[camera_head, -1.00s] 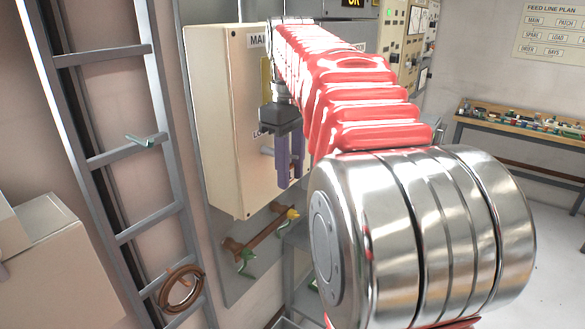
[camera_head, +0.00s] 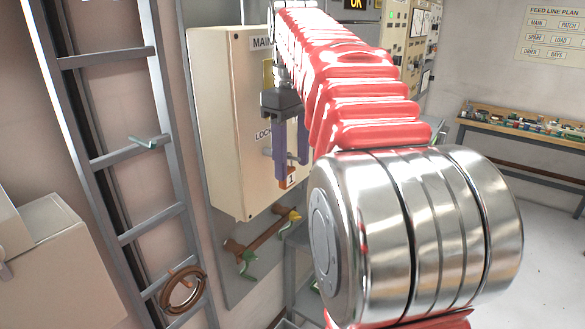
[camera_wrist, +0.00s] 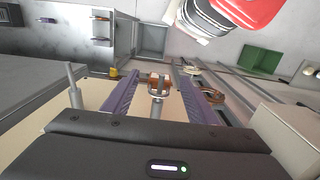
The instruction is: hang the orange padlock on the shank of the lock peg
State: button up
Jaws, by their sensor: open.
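The orange padlock (camera_head: 284,183), with a white label reading 1, shows at the lower ends of my gripper's fingers in the head view. In the wrist view the padlock (camera_wrist: 160,79) lies between the fingers, its metal shackle towards the camera. A light grey shank (camera_wrist: 156,106) meets the shackle there; I cannot tell for certain whether the shackle is around it. My gripper (camera_head: 291,174) is open in front of the cream cabinet (camera_head: 222,120), with a finger on either side of the padlock and gaps visible. The fingers hide much of the shackle in the head view.
A grey post (camera_wrist: 74,85) stands left of the fingers in the wrist view. A ladder (camera_head: 124,155) with a brown ring (camera_head: 182,292) stands left. A workbench (camera_head: 540,135) is at right.

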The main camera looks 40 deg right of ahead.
jog(key=shift+r, duration=2.15)
